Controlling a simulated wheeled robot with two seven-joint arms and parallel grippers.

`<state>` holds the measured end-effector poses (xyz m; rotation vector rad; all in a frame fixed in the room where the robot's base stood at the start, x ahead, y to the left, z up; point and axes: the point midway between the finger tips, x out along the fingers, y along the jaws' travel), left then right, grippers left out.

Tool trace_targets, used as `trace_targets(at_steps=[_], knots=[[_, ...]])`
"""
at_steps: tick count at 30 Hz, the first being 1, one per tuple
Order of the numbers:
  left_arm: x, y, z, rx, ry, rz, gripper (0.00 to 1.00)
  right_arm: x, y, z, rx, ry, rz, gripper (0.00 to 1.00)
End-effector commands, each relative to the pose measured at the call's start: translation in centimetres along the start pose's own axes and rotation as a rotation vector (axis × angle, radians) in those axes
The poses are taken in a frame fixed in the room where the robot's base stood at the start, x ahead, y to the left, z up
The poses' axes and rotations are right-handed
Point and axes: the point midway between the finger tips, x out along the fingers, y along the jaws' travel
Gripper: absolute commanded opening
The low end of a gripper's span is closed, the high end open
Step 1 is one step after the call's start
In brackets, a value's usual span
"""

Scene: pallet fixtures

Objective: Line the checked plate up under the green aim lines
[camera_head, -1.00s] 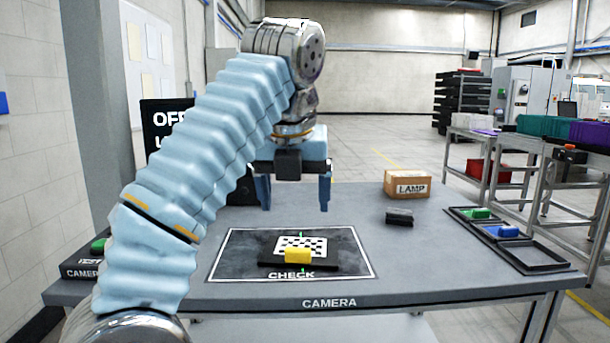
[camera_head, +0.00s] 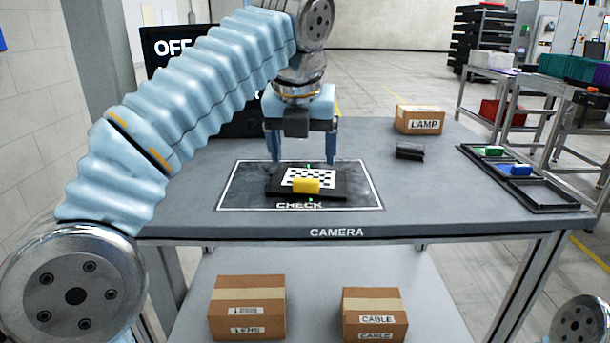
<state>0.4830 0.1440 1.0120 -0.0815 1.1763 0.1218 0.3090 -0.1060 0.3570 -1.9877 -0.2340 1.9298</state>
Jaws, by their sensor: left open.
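The checked plate (camera_head: 309,178) has a black and white checker pattern on a dark base, with a yellow block (camera_head: 306,186) at its near edge. It lies inside the white outline of the black CHECK mat (camera_head: 240,190) and looks slightly turned against that outline. A small green aim mark (camera_head: 310,200) shows just in front of the yellow block; a fainter one shows at the plate's far edge. My left gripper (camera_head: 303,160) is open and empty, fingers pointing down, above the far side of the plate. I cannot tell its exact height. My right gripper is out of view.
A LAMP box (camera_head: 418,120) and a small black block (camera_head: 409,151) stand right of the mat. A divided tray (camera_head: 545,196) holds green and blue pieces. A dark OFF screen (camera_head: 165,55) is behind my left arm. LENS (camera_head: 247,308) and CABLE (camera_head: 375,315) boxes sit below the tabletop.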

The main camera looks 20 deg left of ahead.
Motion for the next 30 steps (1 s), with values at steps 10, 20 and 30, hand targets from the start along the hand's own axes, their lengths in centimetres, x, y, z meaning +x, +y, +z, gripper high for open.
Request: trace_targets(at_steps=[10,20,30], knots=[[6.2,0.0,-0.1,0.0,0.001,0.0,0.81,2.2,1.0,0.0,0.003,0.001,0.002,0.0],[7.4,0.0,0.0,0.0,0.0,-0.001,0.81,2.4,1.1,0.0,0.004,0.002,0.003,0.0],[7.4,0.0,0.0,0.0,0.0,-0.001,0.56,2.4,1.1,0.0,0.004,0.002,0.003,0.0]])
